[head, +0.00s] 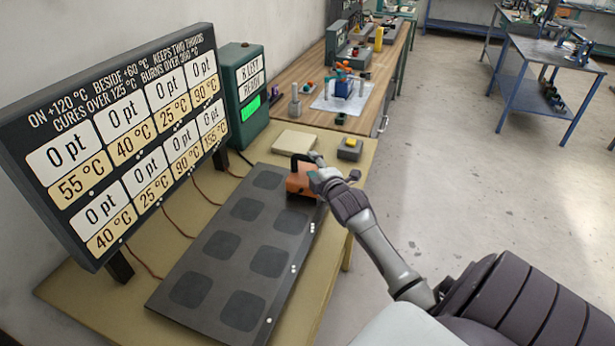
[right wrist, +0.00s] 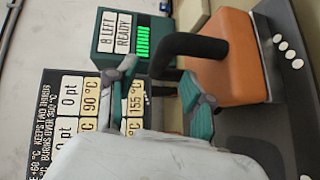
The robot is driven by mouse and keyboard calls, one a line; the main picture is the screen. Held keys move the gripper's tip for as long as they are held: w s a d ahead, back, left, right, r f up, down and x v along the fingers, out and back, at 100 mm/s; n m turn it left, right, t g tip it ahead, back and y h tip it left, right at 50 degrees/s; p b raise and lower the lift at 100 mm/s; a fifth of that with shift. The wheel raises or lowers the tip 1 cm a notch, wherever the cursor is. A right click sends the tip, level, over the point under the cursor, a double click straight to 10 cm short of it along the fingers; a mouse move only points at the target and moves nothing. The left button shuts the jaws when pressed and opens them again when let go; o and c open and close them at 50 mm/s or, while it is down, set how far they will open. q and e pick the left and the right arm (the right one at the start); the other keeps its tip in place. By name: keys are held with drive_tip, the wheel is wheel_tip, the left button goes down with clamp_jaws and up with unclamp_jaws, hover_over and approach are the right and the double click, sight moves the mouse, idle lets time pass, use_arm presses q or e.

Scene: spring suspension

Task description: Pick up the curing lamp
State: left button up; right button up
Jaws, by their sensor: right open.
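The curing lamp appears to be the orange block with a black handle (head: 298,184), standing at the far right end of the dark plate with several square pads (head: 232,240). In the right wrist view the orange body (right wrist: 225,62) is at the upper right, and its black handle (right wrist: 185,45) reaches left toward the space between my fingertips. My right gripper (head: 318,172) is at the lamp's upper right side. It also shows in the right wrist view (right wrist: 160,80), with its teal fingers apart. I cannot tell whether a finger touches the handle. My left gripper is out of view.
A large temperature board (head: 120,140) stands along the left of the bench. A green box with a lit display (head: 243,92) is behind.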

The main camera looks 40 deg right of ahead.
sight(309, 160)
drive_tip(key=shift+w+d+r+p, duration=0.1)
drive_tip(key=shift+w+d+p, duration=0.2)
drive_tip(key=shift+w+p, duration=0.35)
drive_tip(key=x, duration=0.3)
drive_tip(key=shift+w+a, duration=0.1)
drive_tip(key=shift+w+f, duration=0.15)
drive_tip(key=shift+f, duration=0.15)
drive_tip(key=shift+c, duration=0.7)
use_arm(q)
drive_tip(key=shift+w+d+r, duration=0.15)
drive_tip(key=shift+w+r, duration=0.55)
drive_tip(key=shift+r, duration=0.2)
use_arm(e)
clamp_jaws()
drive_tip(key=shift+r, duration=0.15)
